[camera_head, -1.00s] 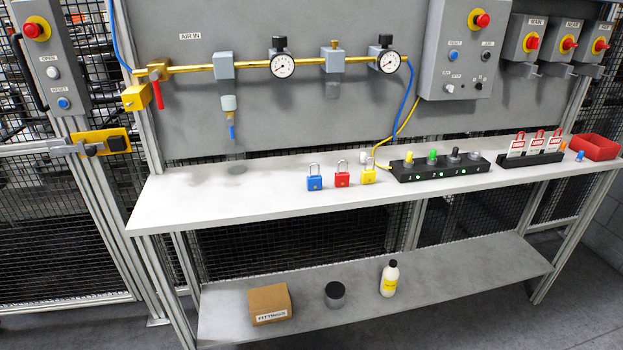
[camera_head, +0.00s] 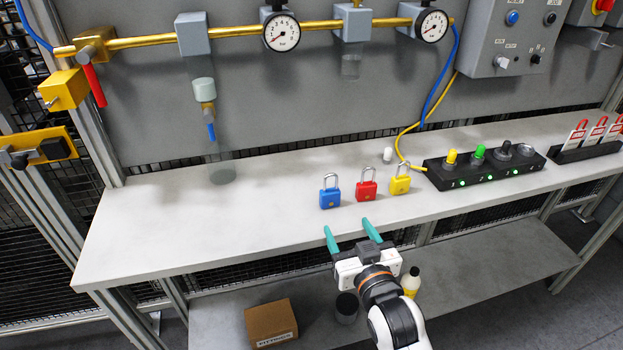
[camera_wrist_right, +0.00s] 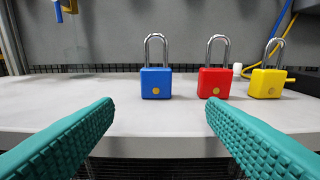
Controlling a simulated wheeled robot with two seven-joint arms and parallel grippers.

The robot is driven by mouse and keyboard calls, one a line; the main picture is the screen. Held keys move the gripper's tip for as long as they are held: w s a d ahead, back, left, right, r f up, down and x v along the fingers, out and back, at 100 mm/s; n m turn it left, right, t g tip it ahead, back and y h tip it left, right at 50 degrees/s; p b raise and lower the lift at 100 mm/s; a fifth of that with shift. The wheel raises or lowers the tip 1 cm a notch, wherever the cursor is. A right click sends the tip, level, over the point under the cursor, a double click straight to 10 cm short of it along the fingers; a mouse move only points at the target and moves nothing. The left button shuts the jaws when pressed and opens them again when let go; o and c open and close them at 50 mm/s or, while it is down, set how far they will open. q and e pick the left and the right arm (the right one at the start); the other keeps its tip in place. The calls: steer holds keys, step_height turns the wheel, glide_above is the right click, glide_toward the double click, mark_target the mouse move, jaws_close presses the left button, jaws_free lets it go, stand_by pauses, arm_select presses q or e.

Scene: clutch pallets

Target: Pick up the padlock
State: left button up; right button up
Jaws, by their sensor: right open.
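Three padlocks with silver shackles stand upright in a row on the bench: a blue padlock (camera_head: 330,193), a red padlock (camera_head: 366,186) and a yellow padlock (camera_head: 400,180). My right gripper (camera_head: 351,231) is open and empty at the bench's front edge, in front of the blue and red padlocks and apart from them. In the right wrist view, the blue padlock (camera_wrist_right: 156,82) shows between the teal fingers (camera_wrist_right: 160,125), farther off. The red padlock (camera_wrist_right: 214,82) is in line with the right finger, and the yellow padlock (camera_wrist_right: 267,82) is right of it. My left gripper is not seen.
The grey bench top (camera_head: 250,215) is clear left of the padlocks. A black block with coloured knobs (camera_head: 480,170) stands to their right, with a small white piece (camera_head: 388,155) behind them. A cardboard box (camera_head: 271,323) sits on the lower shelf.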

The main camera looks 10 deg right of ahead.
mark_target(332, 196)
steer(key=w, duration=0.7)
steer(key=shift+w+a+r+p, duration=0.15)
steer(key=shift+w+r+p, duration=0.15)
steer(key=w, duration=0.5)
steer(key=shift+w+a+r+p, duration=0.15)
steer(key=shift+a+r+p, duration=0.05)
steer(key=shift+a+p, duration=0.15)
steer(key=c, duration=1.1)
